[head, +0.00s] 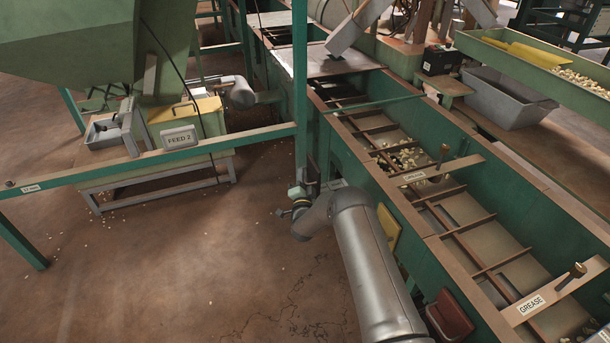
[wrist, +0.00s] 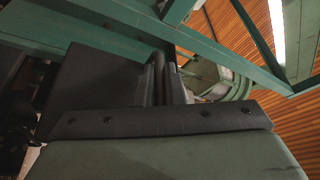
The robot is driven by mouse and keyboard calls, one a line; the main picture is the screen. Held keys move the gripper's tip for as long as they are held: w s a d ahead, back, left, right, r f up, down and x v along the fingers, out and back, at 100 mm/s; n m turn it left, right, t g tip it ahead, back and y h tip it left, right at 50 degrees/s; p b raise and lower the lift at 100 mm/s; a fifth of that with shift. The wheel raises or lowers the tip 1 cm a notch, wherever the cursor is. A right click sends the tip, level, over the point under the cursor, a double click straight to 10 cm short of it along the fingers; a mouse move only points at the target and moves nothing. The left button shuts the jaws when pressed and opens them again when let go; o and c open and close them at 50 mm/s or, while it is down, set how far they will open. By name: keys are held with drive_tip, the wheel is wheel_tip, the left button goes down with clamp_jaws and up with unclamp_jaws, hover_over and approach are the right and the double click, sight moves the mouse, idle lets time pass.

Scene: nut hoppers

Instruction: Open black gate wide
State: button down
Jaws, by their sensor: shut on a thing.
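The black gate (wrist: 95,75) is a flat dark plate filling the left of the wrist view. A dark upright handle (wrist: 158,62) stands at its right edge. My gripper (wrist: 165,85) is shut on this handle, with its fingers close together around it. In the head view my gripper (head: 303,190) is beside the green post, at the left side of the long green trough. A small dark piece of the gate (head: 312,174) shows just above it. Most of the gate is hidden there by the post and my arm, so I cannot tell how far it stands open.
The green trough (head: 345,150) with crossbars and scattered nuts runs along the right. A green rail (head: 230,140) joins the post from the left. The FEED 2 box (head: 185,140) stands on a table at left. Open floor (head: 200,265) lies left of my arm.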

drive_tip(key=shift+s+a, duration=0.1)
drive_tip(key=shift+a, duration=0.3)
drive_tip(key=c, duration=1.5)
unclamp_jaws()
drive_tip(key=shift+d, duration=0.1)
drive_tip(key=shift+s, duration=0.15)
drive_tip(key=p+v, duration=0.5)
drive_tip(key=v, duration=1.2)
drive_tip(key=shift+s+d, duration=0.1)
